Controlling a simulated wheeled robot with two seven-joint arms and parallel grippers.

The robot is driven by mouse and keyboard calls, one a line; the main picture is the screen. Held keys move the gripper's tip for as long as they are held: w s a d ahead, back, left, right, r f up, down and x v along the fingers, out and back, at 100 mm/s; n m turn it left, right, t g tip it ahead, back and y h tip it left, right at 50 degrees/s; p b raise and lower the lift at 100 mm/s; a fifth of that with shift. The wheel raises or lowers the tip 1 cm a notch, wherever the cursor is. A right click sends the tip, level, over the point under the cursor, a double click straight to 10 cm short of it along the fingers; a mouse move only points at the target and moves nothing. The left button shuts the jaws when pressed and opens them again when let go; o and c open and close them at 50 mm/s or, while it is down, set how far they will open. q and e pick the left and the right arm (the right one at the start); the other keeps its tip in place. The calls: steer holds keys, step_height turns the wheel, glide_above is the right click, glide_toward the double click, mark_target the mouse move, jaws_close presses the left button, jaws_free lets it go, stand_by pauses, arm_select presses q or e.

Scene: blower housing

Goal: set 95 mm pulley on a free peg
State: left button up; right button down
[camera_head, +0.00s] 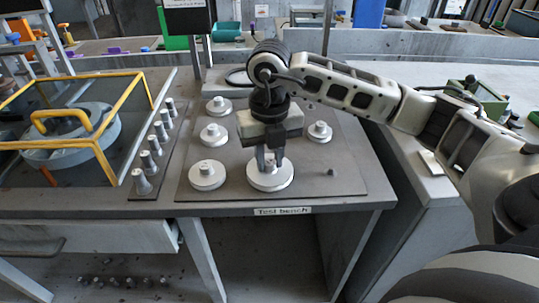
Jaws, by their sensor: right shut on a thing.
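My right gripper (270,158) points down over the dark board on the bench. It is shut on a silver pulley (270,182), gripping it near its raised middle. The pulley lies level, at or just above the board; whether a peg is under it is hidden. A bare short peg (328,174) stands to its right. Other silver pulleys sit on the board: one at front left (206,175), one at middle left (213,133), one at back left (218,106) and one at right (319,132). No size marks are readable. My left gripper is not in view.
A row of stepped silver parts (150,160) stands on a strip left of the board. A yellow frame (110,95) surrounds a grey round housing (75,138) at left. The board's front right is clear around the bare peg. The bench's front edge carries a "Test bench" label (283,211).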

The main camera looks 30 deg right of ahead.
steer(key=shift+f, duration=0.1)
steer(key=c, duration=1.1)
jaws_free()
steer(key=shift+c, duration=0.2)
steer(key=shift+r+p, duration=0.95)
steer(key=shift+r, duration=0.35)
steer(key=shift+r+p, duration=1.75)
steer(key=shift+r, duration=0.8)
steer(key=shift+f, duration=0.1)
